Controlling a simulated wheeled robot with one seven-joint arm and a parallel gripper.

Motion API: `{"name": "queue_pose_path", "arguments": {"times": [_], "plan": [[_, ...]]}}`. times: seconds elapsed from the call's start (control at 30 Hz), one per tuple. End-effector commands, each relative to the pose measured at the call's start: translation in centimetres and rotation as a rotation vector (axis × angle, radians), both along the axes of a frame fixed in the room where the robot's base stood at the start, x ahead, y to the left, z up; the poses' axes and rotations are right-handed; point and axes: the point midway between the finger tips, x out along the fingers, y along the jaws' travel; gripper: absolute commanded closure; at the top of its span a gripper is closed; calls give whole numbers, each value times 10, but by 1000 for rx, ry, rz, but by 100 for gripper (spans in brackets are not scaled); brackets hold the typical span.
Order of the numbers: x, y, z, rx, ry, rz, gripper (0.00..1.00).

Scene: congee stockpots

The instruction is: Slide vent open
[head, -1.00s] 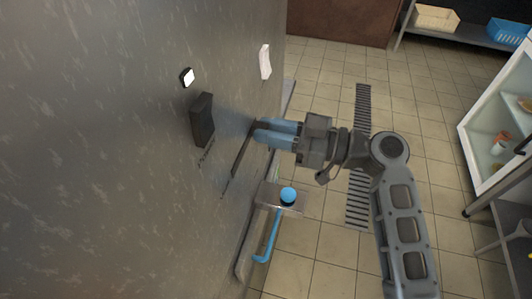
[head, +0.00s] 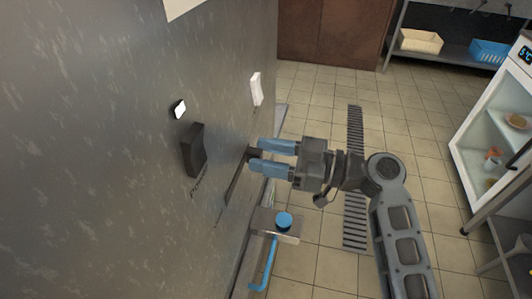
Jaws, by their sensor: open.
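A long narrow dark strip or slot (head: 235,188), which looks like the vent, runs along the grey metal wall. A small dark piece (head: 253,153) sits at its far end, by my fingertips. My gripper (head: 254,155) has two blue fingers, open with a gap between them, pointing left at the wall around this dark piece. Whether the fingers touch it cannot be told. The fingertips partly hide the far end of the strip.
A black block (head: 194,150) and a white-faced button (head: 179,109) stick out of the wall. A white plate (head: 256,89) is farther along. Below my gripper, a metal bracket (head: 287,236) carries a blue knob (head: 284,220) and blue handle (head: 266,266). Tiled floor (head: 315,100) lies beyond.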

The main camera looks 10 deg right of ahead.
Motion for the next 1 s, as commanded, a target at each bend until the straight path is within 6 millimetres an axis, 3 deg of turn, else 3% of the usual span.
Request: {"name": "queue_pose_path", "arguments": {"times": [0.43, 1.0], "plan": [[-21, -62, -1, 0, 1, -6, 51], [-24, -69, 0, 0, 0, -3, 51]]}}
